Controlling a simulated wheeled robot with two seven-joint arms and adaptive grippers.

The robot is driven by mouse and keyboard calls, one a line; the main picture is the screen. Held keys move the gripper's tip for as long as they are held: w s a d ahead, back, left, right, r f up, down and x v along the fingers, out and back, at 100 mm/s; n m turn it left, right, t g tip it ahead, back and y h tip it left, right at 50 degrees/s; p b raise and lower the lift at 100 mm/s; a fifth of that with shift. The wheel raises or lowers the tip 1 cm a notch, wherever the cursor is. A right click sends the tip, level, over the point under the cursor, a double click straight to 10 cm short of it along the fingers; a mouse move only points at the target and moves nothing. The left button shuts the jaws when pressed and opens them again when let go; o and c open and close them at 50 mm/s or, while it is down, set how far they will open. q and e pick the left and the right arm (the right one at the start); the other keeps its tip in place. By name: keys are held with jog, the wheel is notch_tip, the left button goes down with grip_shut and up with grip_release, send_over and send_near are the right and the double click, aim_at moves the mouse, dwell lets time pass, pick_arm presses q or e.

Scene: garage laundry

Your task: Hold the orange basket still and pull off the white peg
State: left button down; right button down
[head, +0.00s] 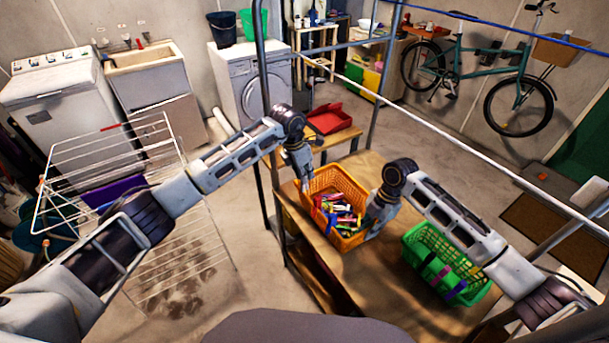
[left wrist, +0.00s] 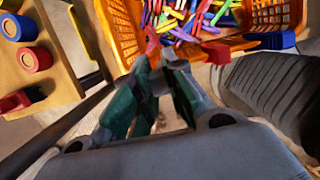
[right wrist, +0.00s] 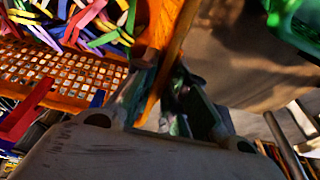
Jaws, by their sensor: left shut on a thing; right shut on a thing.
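The orange basket (head: 353,187) stands on the wooden table, full of colourful pegs (head: 338,209). My left gripper (head: 306,182) is shut at the basket's left rim. In the left wrist view its fingertips (left wrist: 163,58) meet at the rim, close to a red piece (left wrist: 152,38); what they hold is unclear. My right gripper (head: 372,217) is shut on the basket's right side. In the right wrist view the orange plastic (right wrist: 160,45) runs between its fingers (right wrist: 166,80). I cannot make out a white peg; it may be hidden by a gripper.
A green basket (head: 447,262) with dark and purple pieces on its rim stands on the table (head: 365,280), right of the orange basket. A red tray (head: 328,119) lies on a bench behind. A wire drying rack (head: 115,160) stands at left. Metal posts rise close behind the table.

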pick_arm(q)
jog(key=shift+w+d+v, duration=0.1)
jog(key=shift+d+v, duration=0.05)
jog(key=shift+v, duration=0.65)
jog(key=shift+w+d+v, duration=0.1)
jog(key=shift+d+v, duration=0.05)
jog(key=shift+v, duration=0.65)
jog(key=shift+r, duration=0.1)
pick_arm(e)
jog(key=c, duration=1.4)
grip_release()
jog(key=shift+o, duration=0.2)
jog(key=shift+r, duration=0.1)
jog(key=v, duration=1.1)
jog(key=shift+d+r, duration=0.15)
jog(key=shift+r, duration=0.2)
jog(key=shift+w+d, duration=0.1)
